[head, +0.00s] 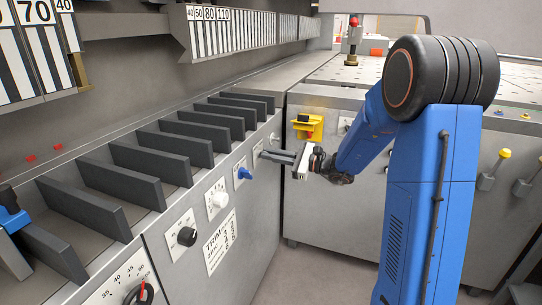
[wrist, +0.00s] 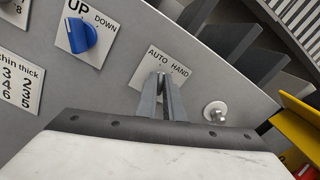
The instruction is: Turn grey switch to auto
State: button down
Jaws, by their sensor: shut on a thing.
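The AUTO/HAND label plate (wrist: 150,60) sits on the grey panel, with AUTO on its left and HAND on its right in the wrist view. In the head view the plate (head: 257,152) is past the blue knob. My gripper (wrist: 161,80) reaches the plate just below the lettering, its two fingers close together and shut on the grey switch. In the head view my gripper (head: 268,155) points left at the panel. The fingers hide most of the switch, so I cannot tell which word it points to.
A blue UP/DOWN knob (wrist: 82,35) is beside the plate. A silver round fitting (wrist: 215,111) is on its other side, with a yellow box (head: 307,127) beyond. White (head: 217,199) and black (head: 186,236) knobs lie nearer. Dark dividers (head: 205,130) stand above the panel.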

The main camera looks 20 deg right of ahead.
jog(key=shift+n, duration=0.5)
jog(key=c, duration=1.9)
grip_release()
jog(key=shift+o, duration=0.2)
jog(key=v, duration=1.7)
jog(key=shift+s+d, duration=0.15)
